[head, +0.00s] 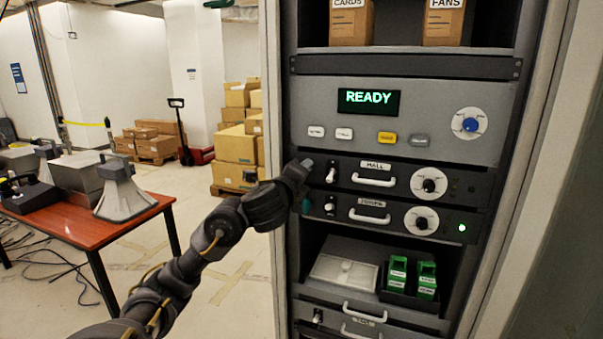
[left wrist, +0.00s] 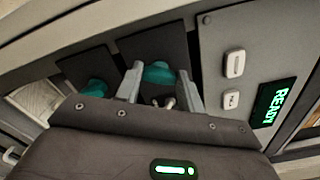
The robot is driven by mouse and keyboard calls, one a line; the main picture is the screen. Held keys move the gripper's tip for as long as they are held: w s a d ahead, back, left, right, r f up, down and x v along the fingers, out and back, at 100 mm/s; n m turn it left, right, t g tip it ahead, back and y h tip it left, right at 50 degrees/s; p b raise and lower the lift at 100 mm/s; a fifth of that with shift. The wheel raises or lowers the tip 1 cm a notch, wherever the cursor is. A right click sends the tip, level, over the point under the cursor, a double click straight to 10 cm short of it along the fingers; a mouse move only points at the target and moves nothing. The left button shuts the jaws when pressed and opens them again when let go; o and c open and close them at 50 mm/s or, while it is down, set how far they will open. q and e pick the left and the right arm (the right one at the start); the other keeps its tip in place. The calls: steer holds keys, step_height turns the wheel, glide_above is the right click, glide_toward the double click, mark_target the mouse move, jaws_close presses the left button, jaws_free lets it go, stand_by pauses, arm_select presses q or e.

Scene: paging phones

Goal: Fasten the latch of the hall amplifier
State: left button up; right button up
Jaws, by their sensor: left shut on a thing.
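The hall amplifier (head: 400,170) is the upper dark drawer unit in the rack, labelled HALL, with a pale handle (head: 374,181), a toggle switch and a round dial. It sits in its slot with its front about level with the unit below. Its teal latch (left wrist: 158,73) is at the drawer's left end. My left gripper (head: 301,172) reaches the left edge of the hall amplifier. In the left wrist view its two fingers (left wrist: 162,84) are shut on the teal latch, one on each side. The gripper hides most of the latch in the head view.
A second dark amplifier (head: 385,215) sits directly below, with its own teal latch (left wrist: 95,88) and a lit green lamp. Above is a grey panel (head: 440,100) with a READY display (head: 369,101).

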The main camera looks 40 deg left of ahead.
arm_select(q)
steer(key=n, duration=0.5)
steer(key=shift+f+n, duration=0.2)
steer(key=shift+n, duration=0.1)
arm_select(e)
steer(key=shift+r, duration=0.25)
arm_select(q)
steer(key=o, duration=1)
steer(key=shift+r, duration=0.1)
